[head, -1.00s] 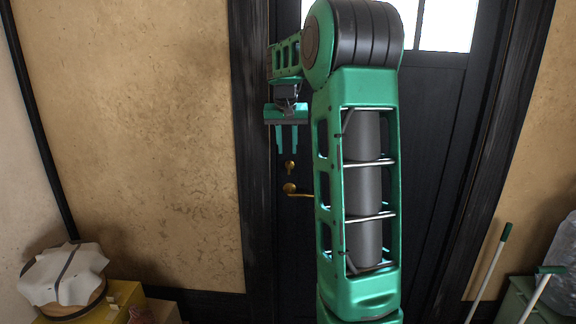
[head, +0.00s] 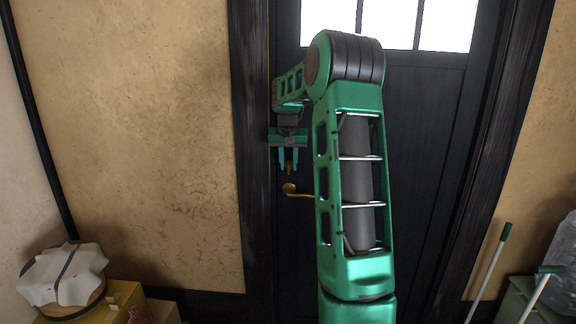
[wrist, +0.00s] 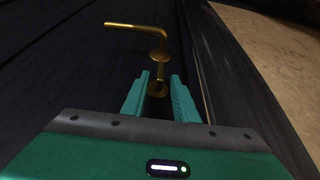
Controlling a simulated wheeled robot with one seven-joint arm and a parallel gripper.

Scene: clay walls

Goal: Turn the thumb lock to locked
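The brass thumb lock (wrist: 157,89) is on the dark door, close to the brass lever handle (wrist: 135,27). In the wrist view its round plate and narrow thumb piece lie between my two teal fingers. My gripper (wrist: 159,76) is open, with a visible gap on each side of the thumb piece. In the head view my gripper (head: 289,168) points down over the lock, with a bit of brass (head: 289,167) showing between the fingers. The lever handle (head: 290,188) sits just below. I cannot tell whether the lock is turned.
The door (head: 425,130) has bright glass panes above and a dark frame (head: 246,150) close to the left of my gripper. A cloth-covered round container (head: 65,275) stands at lower left. Green-handled poles (head: 490,270) lean at lower right.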

